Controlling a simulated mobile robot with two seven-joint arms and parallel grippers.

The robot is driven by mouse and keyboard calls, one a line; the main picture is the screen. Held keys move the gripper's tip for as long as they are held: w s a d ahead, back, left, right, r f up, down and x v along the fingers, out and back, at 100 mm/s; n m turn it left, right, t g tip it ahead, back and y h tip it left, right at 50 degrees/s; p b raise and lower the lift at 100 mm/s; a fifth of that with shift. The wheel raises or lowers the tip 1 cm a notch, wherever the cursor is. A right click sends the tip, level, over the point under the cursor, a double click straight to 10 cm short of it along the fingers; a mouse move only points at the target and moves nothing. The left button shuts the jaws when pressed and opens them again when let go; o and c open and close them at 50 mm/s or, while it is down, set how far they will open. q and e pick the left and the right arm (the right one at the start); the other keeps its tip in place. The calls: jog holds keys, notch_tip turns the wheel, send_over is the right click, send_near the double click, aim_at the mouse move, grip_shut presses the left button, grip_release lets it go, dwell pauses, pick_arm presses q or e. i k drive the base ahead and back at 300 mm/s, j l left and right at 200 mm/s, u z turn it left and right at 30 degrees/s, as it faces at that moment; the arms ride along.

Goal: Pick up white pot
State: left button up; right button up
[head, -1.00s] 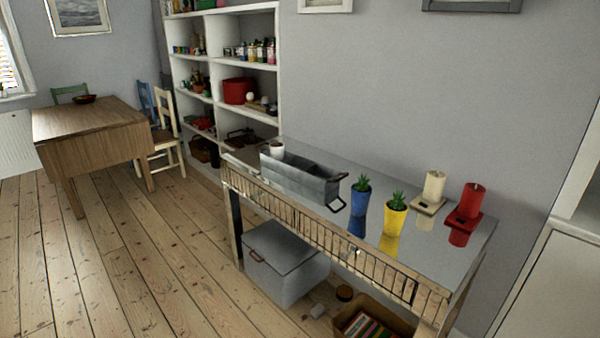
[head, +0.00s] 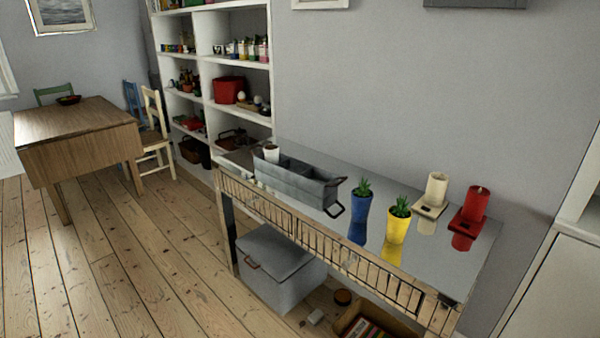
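A small white pot (head: 271,153) stands at the far left end of the console table, at the left end of a grey divided caddy. I cannot tell whether it is inside the caddy or just behind it; its lower part is hidden by the caddy's wall. Neither of my grippers shows in the head view.
The console table (head: 310,228) has a shiny top and a slatted front edge. On it are the grey caddy (head: 300,184), a blue potted plant (head: 361,203), a yellow potted plant (head: 398,224), a cream candle (head: 436,190) and a red candle (head: 474,205). Floorboards (head: 140,270) at left are clear.

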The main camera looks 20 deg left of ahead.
aim_at(271, 151)
jog(key=i+j+z, duration=0.2)
jog(key=i+j, duration=0.2)
jog(key=j, duration=0.25)
jog(key=i+j+z, duration=0.1)
jog(key=j, duration=0.25)
jog(key=i+j, duration=0.3)
jog(key=i+j+z, duration=0.15)
jog(key=j, duration=0.25)
jog(key=i+j+z, duration=0.1)
jog(key=j, duration=0.25)
jog(key=i+j+z, duration=0.1)
jog(key=i+j, duration=0.15)
jog(key=j, duration=0.15)
